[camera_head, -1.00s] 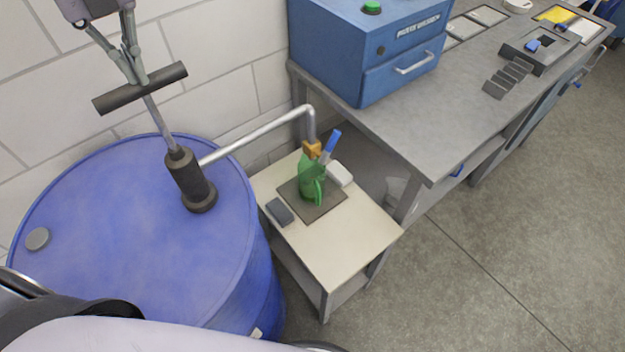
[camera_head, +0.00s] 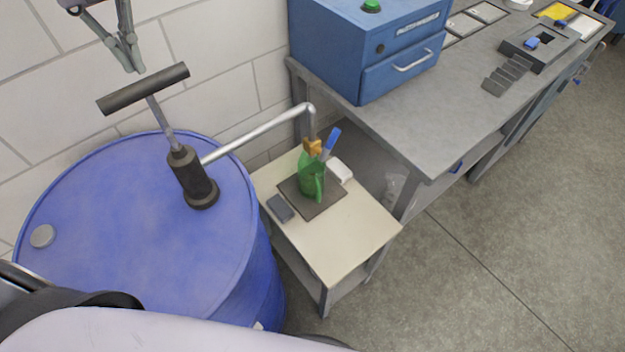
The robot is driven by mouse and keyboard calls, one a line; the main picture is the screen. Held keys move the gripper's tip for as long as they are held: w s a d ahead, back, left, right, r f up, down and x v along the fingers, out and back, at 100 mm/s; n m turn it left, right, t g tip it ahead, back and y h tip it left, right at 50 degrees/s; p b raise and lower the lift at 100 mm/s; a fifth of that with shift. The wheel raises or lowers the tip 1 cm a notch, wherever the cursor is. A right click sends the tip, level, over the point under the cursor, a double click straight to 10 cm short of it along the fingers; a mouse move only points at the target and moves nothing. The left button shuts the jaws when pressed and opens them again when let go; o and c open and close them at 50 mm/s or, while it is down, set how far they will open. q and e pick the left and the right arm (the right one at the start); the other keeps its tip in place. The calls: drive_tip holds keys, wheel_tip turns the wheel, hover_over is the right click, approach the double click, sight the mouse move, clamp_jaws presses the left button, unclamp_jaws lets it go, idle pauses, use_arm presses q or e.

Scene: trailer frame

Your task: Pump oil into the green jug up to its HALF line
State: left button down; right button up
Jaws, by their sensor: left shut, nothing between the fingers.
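The green jug (camera_head: 310,184) stands on a dark mat (camera_head: 322,208) on a small cream side table, under the brass-coloured spout end (camera_head: 312,147) of the pump pipe. Its HALF line and oil level are too small to make out. The hand pump (camera_head: 192,178) stands on the blue drum (camera_head: 130,240), with its rod out and its dark T-handle (camera_head: 143,88) raised. My left gripper (camera_head: 135,68) is shut and empty just above the T-handle, apart from it. My right gripper is not in view.
The side table (camera_head: 340,245) also holds a dark grey block (camera_head: 280,208), a white block (camera_head: 340,170) and a blue-handled item (camera_head: 331,140). A grey workbench (camera_head: 420,130) with a blue cabinet (camera_head: 365,50) stands to the right. A wall is behind the drum.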

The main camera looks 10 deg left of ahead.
sight(141, 81)
use_arm(q)
drive_tip(key=shift+f, duration=0.15)
drive_tip(key=shift+s+f+b, duration=0.1)
drive_tip(key=shift+f+b, duration=5.2)
drive_tip(key=shift+f, duration=0.45)
wheel_tip(141, 81, up, 12)
drive_tip(key=p, duration=0.8)
drive_tip(key=shift+f, duration=0.1)
drive_tip(key=shift+f+b, duration=1.6)
drive_tip(key=shift+f, duration=0.35)
drive_tip(key=shift+r+p, duration=1.35)
drive_tip(key=shift+r, duration=0.55)
